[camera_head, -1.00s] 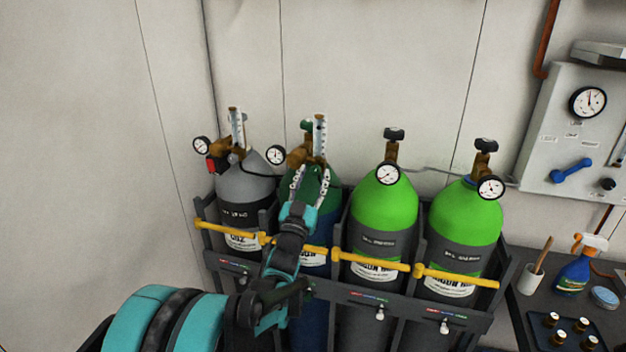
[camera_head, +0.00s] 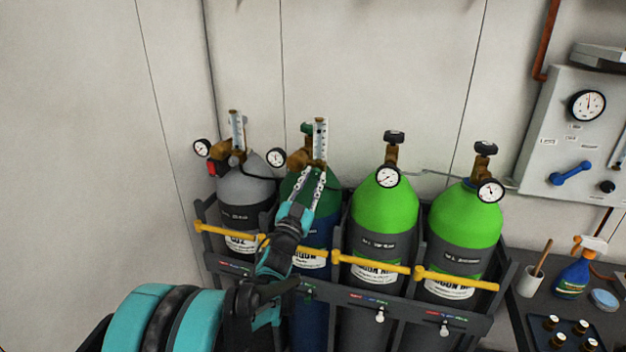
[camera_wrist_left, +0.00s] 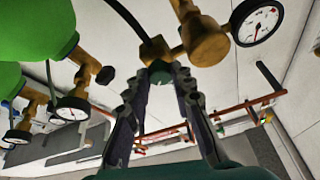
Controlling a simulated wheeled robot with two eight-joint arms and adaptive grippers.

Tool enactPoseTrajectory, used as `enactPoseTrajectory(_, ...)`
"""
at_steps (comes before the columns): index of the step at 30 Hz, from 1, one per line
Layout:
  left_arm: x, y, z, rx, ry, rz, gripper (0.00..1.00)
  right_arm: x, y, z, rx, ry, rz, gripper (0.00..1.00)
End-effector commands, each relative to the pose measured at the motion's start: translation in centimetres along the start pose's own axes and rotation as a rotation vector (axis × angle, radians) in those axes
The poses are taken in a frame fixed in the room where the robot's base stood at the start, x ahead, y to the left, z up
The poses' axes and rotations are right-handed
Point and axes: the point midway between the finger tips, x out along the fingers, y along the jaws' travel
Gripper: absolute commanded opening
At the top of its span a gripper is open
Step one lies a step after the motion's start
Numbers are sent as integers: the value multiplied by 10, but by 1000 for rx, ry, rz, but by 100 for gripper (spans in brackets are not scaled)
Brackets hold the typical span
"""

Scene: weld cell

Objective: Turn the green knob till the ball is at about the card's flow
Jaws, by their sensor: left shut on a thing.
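The flowmeter (camera_head: 320,140), a clear upright tube with a scale, stands on the brass regulator of the dark green-topped cylinder (camera_head: 292,184). Its ball is too small to make out. My left gripper (camera_head: 313,172) is just below the flowmeter, its fingers drawn together. In the left wrist view, the fingertips (camera_wrist_left: 161,72) meet around the green knob (camera_wrist_left: 160,67), under the brass regulator body (camera_wrist_left: 205,42). The knob is mostly hidden by the fingers. I cannot pick out the flow card. My right gripper is not in view.
A grey cylinder (camera_head: 245,185) with its own flowmeter (camera_head: 236,130) stands to the left, and two bright green-topped cylinders (camera_head: 384,205) to the right. A yellow bar (camera_head: 370,262) crosses the rack's front. A bench (camera_head: 520,315) with bottles is at far right.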

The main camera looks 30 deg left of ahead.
Motion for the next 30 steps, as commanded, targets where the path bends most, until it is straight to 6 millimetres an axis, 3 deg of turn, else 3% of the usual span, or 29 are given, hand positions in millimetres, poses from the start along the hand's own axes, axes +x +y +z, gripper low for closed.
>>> enactPoseTrajectory(8,0,0,0,5,0,2,0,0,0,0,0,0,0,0)
enactPoseTrajectory(9,0,0,0,5,0,2,31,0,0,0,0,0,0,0)
enactPoseTrajectory(11,0,0,0,5,0,2,44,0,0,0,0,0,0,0)
enactPoseTrajectory(22,-5,0,0,5,0,1,44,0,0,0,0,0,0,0)
enactPoseTrajectory(26,-23,-1,0,4,-1,0,44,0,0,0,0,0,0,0)
enactPoseTrajectory(30,-54,-1,0,5,0,-1,44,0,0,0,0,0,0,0)
